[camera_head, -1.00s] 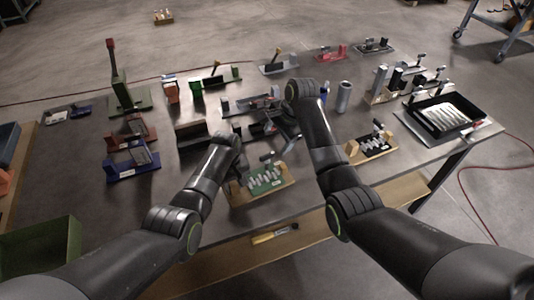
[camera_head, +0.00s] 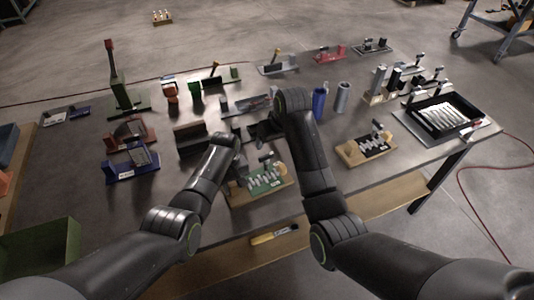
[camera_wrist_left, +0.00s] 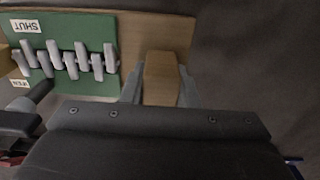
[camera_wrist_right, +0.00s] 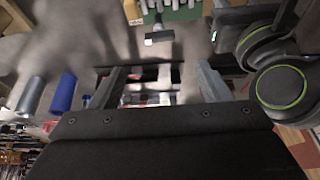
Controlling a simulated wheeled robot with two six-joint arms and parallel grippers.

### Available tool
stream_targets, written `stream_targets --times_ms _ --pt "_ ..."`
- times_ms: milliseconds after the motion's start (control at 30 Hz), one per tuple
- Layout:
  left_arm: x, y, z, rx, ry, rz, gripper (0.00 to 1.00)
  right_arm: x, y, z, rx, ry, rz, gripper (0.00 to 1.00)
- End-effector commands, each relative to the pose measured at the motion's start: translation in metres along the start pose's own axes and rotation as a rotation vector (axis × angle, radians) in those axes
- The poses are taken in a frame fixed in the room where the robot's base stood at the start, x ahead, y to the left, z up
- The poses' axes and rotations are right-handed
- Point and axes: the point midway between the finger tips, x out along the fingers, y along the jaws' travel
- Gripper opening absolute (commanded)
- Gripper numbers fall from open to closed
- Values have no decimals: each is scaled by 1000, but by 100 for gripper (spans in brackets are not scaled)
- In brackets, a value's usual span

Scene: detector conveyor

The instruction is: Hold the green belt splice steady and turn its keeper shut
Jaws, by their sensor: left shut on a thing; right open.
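The green belt splice (camera_head: 265,183) lies on a wooden base near the table's front edge. Its green plate with grey interlocked lugs shows in the left wrist view (camera_wrist_left: 80,60), with a SHUT label and a second label below it. A dark keeper lever (camera_wrist_left: 36,96) lies by the lower label; its T-shaped handle shows in the right wrist view (camera_wrist_right: 158,38). My left gripper (camera_wrist_left: 160,88) is shut on the wooden end block (camera_wrist_left: 160,68) of the splice. My right gripper (camera_wrist_right: 157,80) is open and empty, beyond the splice and apart from the keeper handle.
A similar black splice board (camera_head: 367,148) stands to the right. Blue (camera_head: 319,103) and grey (camera_head: 342,97) cylinders stand behind my right arm. A black tray (camera_head: 445,115) is at the far right. A yellow-handled tool (camera_head: 270,235) lies below the table's front edge.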

Motion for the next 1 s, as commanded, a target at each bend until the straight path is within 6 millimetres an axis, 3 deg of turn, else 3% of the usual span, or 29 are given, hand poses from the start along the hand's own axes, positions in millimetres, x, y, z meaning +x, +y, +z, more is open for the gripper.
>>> stream_targets --times_ms 267,600,1000 --pt "0 0 0 0 0 0 0 12 0 1 -52 0 5 71" --pt "0 0 0 0 0 0 0 62 0 1 -50 -1 5 71" --pt "0 0 0 0 1 0 0 106 0 0 -50 1 5 71"
